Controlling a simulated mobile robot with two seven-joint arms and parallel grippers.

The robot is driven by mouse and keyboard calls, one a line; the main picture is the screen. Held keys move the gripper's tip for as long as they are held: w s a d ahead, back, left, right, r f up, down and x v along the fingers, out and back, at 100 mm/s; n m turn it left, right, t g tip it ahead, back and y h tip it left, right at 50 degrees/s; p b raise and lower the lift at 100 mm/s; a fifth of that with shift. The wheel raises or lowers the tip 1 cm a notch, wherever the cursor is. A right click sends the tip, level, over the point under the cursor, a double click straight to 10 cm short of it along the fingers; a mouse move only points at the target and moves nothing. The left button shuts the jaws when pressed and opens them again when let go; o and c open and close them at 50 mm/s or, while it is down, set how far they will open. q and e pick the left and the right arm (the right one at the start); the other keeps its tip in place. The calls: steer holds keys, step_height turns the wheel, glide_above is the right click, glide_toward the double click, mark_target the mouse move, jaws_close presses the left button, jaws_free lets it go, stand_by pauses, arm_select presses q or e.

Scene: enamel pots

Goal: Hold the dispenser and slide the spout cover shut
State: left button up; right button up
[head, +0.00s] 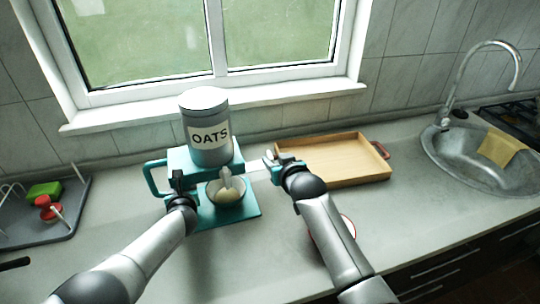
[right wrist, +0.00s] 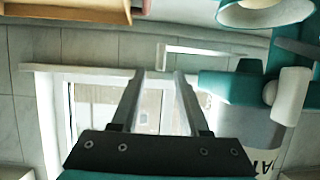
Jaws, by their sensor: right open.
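The dispenser has a grey canister marked OATS (head: 208,149) on a teal stand (head: 245,207) with a teal handle (head: 148,178) at its left.
A wooden tray (head: 335,160) with red handles lies right of the dispenser. A round red-rimmed item (head: 347,224) is partly hidden under my right forearm. A grey rack (head: 60,222) is at left, a sink (head: 480,160) at right. The front counter middle is mostly clear.

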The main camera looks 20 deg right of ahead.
mark_target(271, 156)
steer(key=shift+x, duration=2.5)
jaws_close()
